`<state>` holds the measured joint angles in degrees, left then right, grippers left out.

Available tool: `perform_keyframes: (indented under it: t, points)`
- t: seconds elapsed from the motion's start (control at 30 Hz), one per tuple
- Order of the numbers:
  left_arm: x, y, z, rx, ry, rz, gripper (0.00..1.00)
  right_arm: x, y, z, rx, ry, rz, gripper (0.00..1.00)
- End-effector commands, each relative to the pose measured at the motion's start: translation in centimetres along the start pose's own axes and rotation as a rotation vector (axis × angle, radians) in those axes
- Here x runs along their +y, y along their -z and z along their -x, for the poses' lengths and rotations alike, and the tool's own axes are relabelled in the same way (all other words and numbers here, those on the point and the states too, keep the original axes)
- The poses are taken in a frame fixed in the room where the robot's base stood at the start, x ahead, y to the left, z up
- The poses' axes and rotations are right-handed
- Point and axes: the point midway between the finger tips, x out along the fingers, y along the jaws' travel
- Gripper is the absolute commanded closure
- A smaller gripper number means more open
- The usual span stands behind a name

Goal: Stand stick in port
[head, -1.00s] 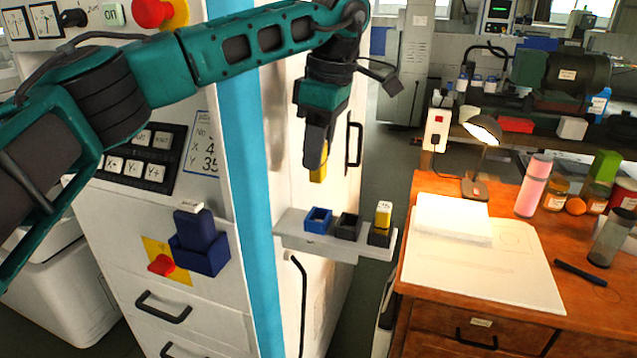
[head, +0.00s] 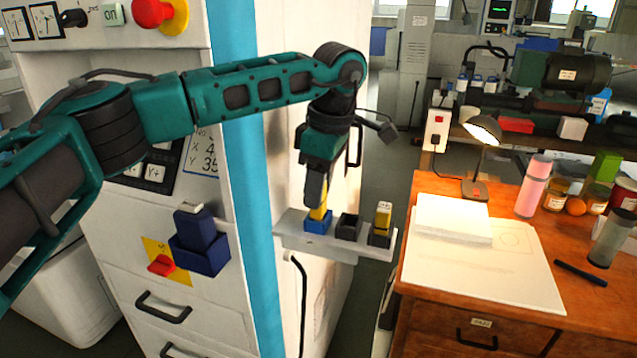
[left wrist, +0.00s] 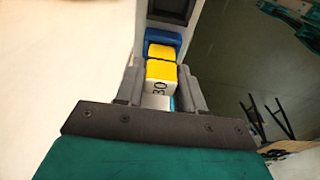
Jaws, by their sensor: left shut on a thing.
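My left gripper (head: 317,188) is shut on a yellow stick (head: 319,214), which also shows between the fingers in the left wrist view (left wrist: 161,72) with a white label reading "30". The stick points down at the blue port (head: 318,226) at the left end of a small white shelf. Its lower end is at or inside the port's mouth; I cannot tell how deep. A black port (head: 347,227) beside it looks empty. Another yellow stick (head: 383,215) stands upright in the right-hand dark port (head: 379,238). My right gripper is not in view.
The white shelf (head: 340,255) sticks out from the machine cabinet. A dark blue holder (head: 199,255) sits on the cabinet front near a red knob (head: 161,265). A wooden desk (head: 460,190) with lamp, paper and jars stands at the right.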

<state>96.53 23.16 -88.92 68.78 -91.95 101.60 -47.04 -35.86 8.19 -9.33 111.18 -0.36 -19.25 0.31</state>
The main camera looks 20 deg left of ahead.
Motion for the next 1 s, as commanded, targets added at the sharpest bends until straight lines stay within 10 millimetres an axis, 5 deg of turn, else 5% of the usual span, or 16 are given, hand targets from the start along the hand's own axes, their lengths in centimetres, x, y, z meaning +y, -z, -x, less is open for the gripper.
perform_keyframes:
  t: [0.3,0.33,0.57,1.0]
  points:
    - [0.0,-0.1,-0.7,0.000,-0.001,0.001,0.92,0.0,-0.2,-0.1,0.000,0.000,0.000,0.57]
    - [0.0,-0.1,-0.7,0.000,-0.001,0.001,0.60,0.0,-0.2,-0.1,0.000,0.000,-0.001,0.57]
    - [0.0,-0.1,-0.7,0.000,0.000,0.000,0.38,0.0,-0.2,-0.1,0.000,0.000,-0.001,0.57]
    - [0.1,0.1,1.2,0.000,-0.004,0.000,0.37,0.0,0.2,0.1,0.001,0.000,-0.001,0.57]
